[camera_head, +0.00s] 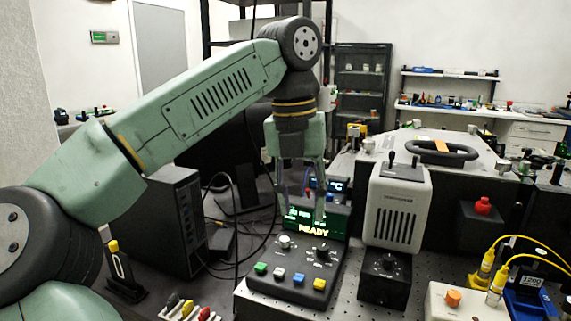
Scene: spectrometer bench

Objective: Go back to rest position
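My gripper (302,205) hangs fingers-down at the end of my green arm. Its two fingers are apart with a visible gap, and I see nothing held between them. I cannot tell whether the fingertips touch the box. The box carries knobs and green, white, blue and yellow buttons.
A grey vented instrument (398,205) stands right of the control box. A black computer tower (160,220) stands left, with loose cables between. Yellow-cabled connectors (487,270) and a white box (455,305) are at lower right. A large black-handled machine (440,152) is behind.

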